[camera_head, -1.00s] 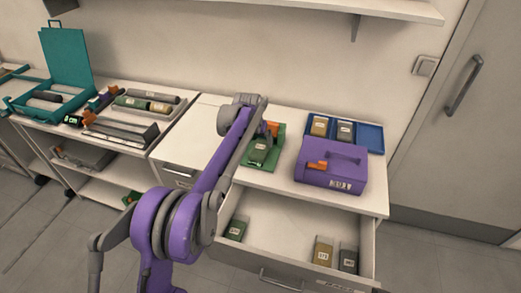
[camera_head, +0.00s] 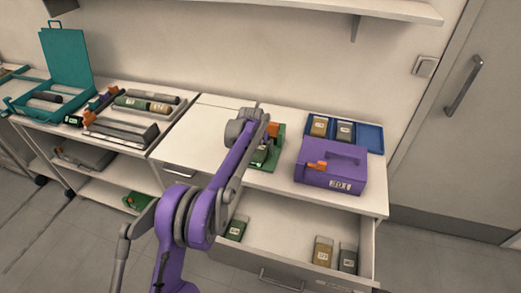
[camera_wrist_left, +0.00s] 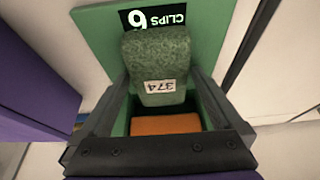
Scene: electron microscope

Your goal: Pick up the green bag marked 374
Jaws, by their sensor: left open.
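The green bag marked 374 (camera_wrist_left: 158,60) shows in the left wrist view, patterned, with a white label that reads upside down. It is at a green holder (camera_wrist_left: 90,28) with a black "CLIPS 6" label. My left gripper (camera_wrist_left: 159,85) is open, its two dark fingers on either side of the bag; I cannot tell whether they touch it. An orange piece (camera_wrist_left: 165,124) shows between the fingers, below the bag. In the head view the green holder (camera_head: 278,150) stands on the cabinet top, and my left arm partly hides it and the bag. My right gripper is not in view.
A purple case (camera_head: 330,172) stands just right of the holder, with a blue tray (camera_head: 371,139) of bags behind it. Below, an open drawer (camera_head: 290,215) holds another green bag (camera_head: 236,229) and two others. The cabinet top left of the holder is clear.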

